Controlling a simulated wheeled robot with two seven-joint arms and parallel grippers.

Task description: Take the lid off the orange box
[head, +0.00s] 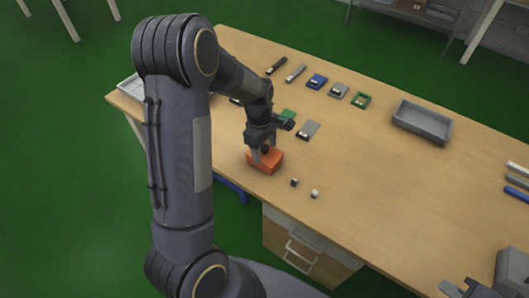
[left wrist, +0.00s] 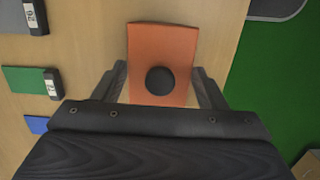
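The orange box (head: 266,163) sits on the wooden table near its front edge. In the left wrist view its orange lid (left wrist: 161,45) faces the camera, with a round black knob (left wrist: 160,81) on top. My left gripper (head: 262,152) is above the box, pointing down. In the left wrist view its two fingers (left wrist: 161,85) stand apart on either side of the box, with gaps between them and the knob.
Two small blocks (head: 294,182) lie right of the box. Several flat coloured items, including a blue one (head: 317,81) and a green one (head: 361,99), lie farther back. A grey tray (head: 421,121) stands at the right. The table's middle right is clear.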

